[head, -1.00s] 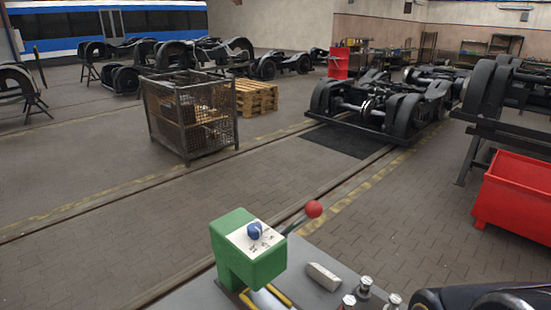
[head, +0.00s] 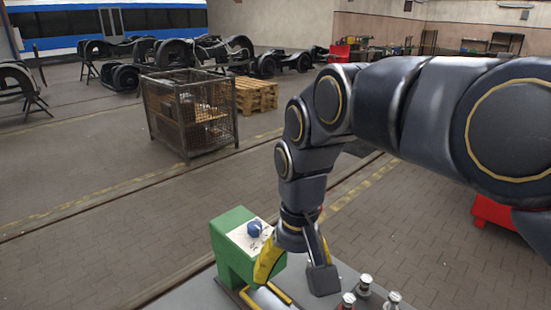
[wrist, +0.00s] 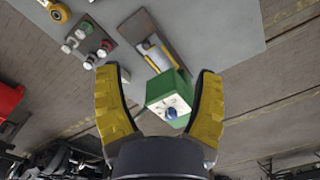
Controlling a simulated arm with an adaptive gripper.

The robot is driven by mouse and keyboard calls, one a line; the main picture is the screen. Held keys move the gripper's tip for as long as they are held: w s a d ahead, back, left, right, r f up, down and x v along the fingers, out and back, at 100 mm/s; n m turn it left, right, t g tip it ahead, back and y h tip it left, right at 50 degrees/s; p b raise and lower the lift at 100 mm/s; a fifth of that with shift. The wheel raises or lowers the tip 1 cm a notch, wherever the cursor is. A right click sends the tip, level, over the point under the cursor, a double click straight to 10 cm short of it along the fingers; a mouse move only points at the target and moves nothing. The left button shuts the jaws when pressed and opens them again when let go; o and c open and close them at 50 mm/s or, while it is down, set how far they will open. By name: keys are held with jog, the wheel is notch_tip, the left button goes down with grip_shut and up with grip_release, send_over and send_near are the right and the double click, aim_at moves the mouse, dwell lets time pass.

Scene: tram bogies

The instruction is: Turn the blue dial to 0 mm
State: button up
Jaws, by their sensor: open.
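The blue dial (head: 254,229) sits on the white scale plate on top of a green block (head: 232,258) in the head view. In the wrist view the blue dial (wrist: 171,113) shows on the pale face of the green block, between the fingers. My gripper (head: 295,275) is open and empty, pointing down just right of the green block, apart from the dial. In the wrist view my gripper (wrist: 160,95) has its two yellow-padded fingers spread wide. The scale marks are too small to read, so the dial's setting cannot be told.
The green block stands on a grey bench (head: 190,296). Several small capped posts (head: 365,284) stand at the right on the bench. A yellow-edged slot (wrist: 158,52) lies beside the block. The red-knobbed lever is hidden behind my arm in the head view.

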jog(key=w+a+f+m+t, duration=0.1)
jog(key=w+a, duration=0.3)
jog(key=w, duration=0.2)
jog(key=w+a+m, duration=0.2)
jog(key=w+a, duration=0.1)
jog(key=w, duration=0.4)
jog(key=m+t+h, duration=0.2)
jog(key=m, duration=0.3)
send_over(253, 225)
jog(key=s+a, duration=0.2)
jog(key=s, duration=0.1)
notch_tip(253, 225, down, 4)
jog(key=shift+w+f, duration=0.15)
jog(key=shift+f, duration=0.05)
jog(key=shift+w+d+m+h, duration=0.1)
jog(key=shift+w+m+h, duration=0.3)
jog(key=shift+m+h, duration=0.4)
jog(key=x, duration=0.7)
jog(key=shift+w+f, duration=0.15)
jog(key=shift+f, duration=0.2)
jog(key=c, duration=1.1)
